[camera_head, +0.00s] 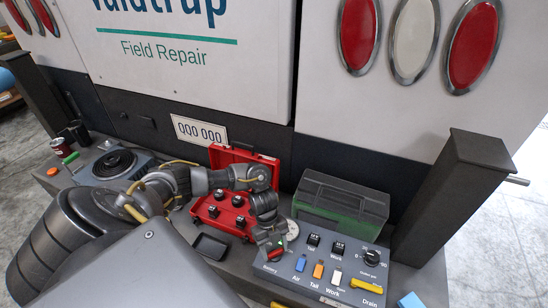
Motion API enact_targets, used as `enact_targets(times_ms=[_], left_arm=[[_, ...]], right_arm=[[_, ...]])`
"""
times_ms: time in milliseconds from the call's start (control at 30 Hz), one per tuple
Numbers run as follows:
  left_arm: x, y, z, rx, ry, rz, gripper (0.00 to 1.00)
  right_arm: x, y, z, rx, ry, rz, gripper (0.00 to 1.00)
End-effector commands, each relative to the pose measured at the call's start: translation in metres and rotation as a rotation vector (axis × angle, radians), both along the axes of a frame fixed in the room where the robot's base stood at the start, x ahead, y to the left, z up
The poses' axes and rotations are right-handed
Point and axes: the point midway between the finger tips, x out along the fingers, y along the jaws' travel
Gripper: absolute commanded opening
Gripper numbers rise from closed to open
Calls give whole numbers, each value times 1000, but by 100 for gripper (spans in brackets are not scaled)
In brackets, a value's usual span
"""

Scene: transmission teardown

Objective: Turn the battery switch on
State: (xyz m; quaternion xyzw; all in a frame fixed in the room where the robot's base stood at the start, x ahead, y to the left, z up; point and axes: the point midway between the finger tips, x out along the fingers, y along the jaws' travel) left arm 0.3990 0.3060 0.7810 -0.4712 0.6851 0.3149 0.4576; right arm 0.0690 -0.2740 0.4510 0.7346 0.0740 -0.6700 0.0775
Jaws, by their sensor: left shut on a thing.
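A grey control panel (330,291) sits on the bumper deck at the lower right, with printed labels including Battery, Air, Tail, Work and Drain. My left gripper (273,248) reaches down over the panel's left end, just above the Battery label. It is shut on a small red part, which appears to be the battery switch (269,256). The fingers cover most of the switch, so its turn position cannot be told. My right gripper is not in view.
Blue (301,263), orange (318,270) and white (336,276) toggles, a black dial (369,258) and a yellow drain lever (367,287) are on the panel. A green-and-black case (340,207) stands behind. An open red toolbox (222,216) and black tray (210,246) lie left.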

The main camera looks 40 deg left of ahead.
Motion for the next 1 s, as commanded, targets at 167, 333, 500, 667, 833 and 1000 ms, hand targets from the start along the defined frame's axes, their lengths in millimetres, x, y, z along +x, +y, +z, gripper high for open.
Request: enact_targets(times_ms=[167,333,500,667,833,1000], left_arm=[[1,0,-1,2,-2,-62,34],[1,0,-1,2,-1,-92,34],[1,0,0,2,0,-101,34],[0,0,0,2,0,-101,34],[0,0,0,2,0,-101,63],[0,0,0,1,0,-100,78]], right_arm=[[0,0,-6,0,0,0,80],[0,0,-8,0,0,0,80],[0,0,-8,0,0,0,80],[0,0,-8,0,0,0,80],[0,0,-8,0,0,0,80],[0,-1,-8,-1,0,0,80]])
